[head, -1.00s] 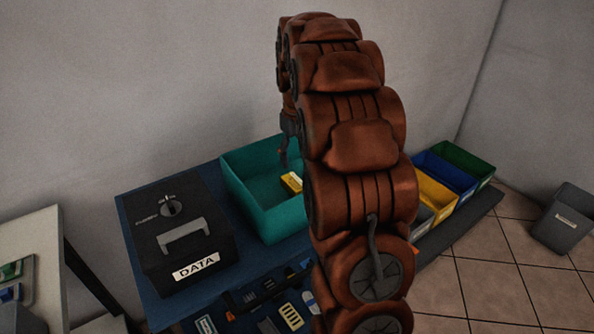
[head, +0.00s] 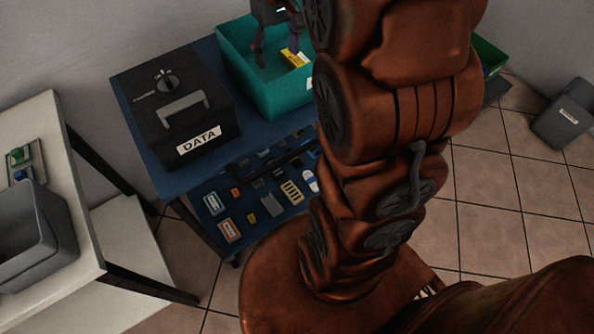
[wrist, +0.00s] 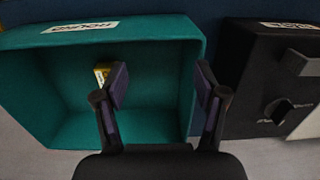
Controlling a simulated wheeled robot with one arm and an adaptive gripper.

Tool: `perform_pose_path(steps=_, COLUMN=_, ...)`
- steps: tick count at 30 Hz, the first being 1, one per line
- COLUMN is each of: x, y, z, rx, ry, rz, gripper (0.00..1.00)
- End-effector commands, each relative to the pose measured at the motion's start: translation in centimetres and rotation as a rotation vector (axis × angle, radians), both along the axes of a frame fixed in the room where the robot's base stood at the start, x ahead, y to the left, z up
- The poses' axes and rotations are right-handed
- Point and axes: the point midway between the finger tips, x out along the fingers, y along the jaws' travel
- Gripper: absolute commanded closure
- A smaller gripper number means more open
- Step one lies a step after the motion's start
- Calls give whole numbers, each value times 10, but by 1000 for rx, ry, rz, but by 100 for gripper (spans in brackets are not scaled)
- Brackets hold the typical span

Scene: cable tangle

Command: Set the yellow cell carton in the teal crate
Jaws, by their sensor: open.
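The yellow cell carton (head: 293,57) lies inside the teal crate (head: 283,103), near the crate's right side in the head view. In the wrist view the carton (wrist: 102,73) rests in the crate (wrist: 60,133), partly hidden behind one finger. My gripper (head: 267,50) is above the crate. In the wrist view my gripper (wrist: 160,85) has its fingers spread wide with nothing between them, and the carton lies outside them to the left. My arm hides the crate's right part in the head view.
A black box marked DATA (head: 180,115) stands left of the crate on the blue table. A lower shelf holds several small items (head: 291,192). A white table (head: 75,150) with a grey bin (head: 35,240) stands at left. Another grey bin (head: 565,115) stands on the floor at right.

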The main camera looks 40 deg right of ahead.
Motion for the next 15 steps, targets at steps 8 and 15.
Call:
perform_pose_path(steps=8, x=-69, y=60, z=-5, rx=2, ry=31, rz=16, gripper=29)
perform_pose_path(steps=15, x=-136, y=98, z=-19, rx=-1, ry=67, rz=28, gripper=29)
